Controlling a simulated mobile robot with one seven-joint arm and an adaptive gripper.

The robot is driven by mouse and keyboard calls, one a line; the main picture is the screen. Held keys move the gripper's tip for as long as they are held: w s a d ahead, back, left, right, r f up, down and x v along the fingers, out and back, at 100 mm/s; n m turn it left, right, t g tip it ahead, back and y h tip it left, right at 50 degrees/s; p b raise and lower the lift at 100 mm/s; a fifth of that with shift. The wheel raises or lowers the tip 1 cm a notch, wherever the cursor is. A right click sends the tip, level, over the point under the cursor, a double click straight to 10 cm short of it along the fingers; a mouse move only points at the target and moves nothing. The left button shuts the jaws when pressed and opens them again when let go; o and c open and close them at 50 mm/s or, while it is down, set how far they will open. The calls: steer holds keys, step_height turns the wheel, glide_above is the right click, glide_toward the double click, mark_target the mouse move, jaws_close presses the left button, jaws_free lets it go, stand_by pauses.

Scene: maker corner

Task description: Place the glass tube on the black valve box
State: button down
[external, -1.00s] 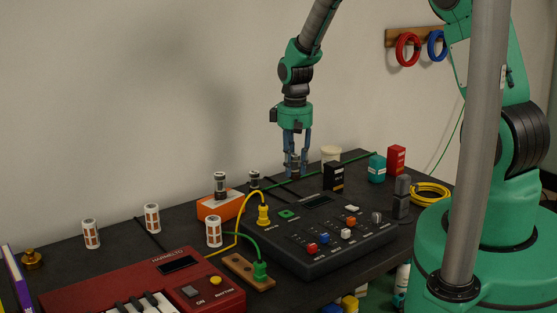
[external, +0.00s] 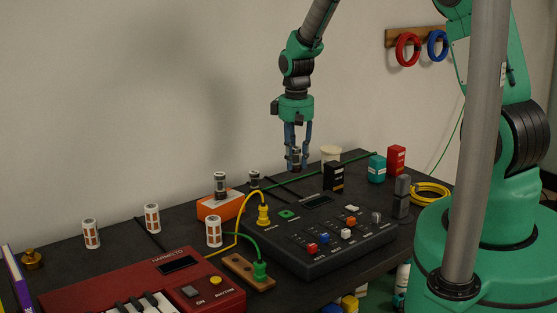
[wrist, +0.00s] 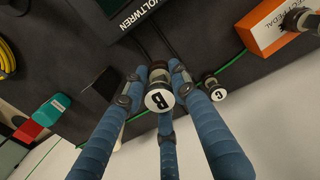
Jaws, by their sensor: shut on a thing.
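My gripper (external: 296,160) is shut on a small glass tube (external: 296,153) with dark ends and holds it upright above the dark table. A third tube (external: 220,185) stands on the orange pedal box.
The orange box (external: 212,208) is left of my gripper. The dark synth (external: 320,245) with knobs lies in front. A cream cup (external: 331,154), teal box (external: 377,168) and red box (external: 396,160) stand near the black box. A green cable (external: 345,163) runs behind.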

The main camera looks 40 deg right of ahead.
steer(key=s+d+r+p, duration=0.1)
steer(key=s+d, duration=0.3)
steer(key=s, duration=0.4)
steer(key=s+d+r+n+p, duration=0.1)
steer(key=s+d+r+p, duration=0.1)
steer(key=s, duration=0.7)
steer(key=d+r, duration=0.1)
steer(key=d, duration=0.1)
steer(key=shift+d+r, duration=0.3)
steer(key=shift+d, duration=0.1)
steer(key=b, duration=0.1)
glide_above(334, 164)
steer(key=shift+w+d+f, duration=0.1)
steer(key=shift+d+f, duration=0.05)
steer(key=shift+f, duration=0.6)
steer(key=shift+f+b, duration=0.35)
steer(key=shift+f, duration=1.4)
steer(key=shift+f, duration=0.15)
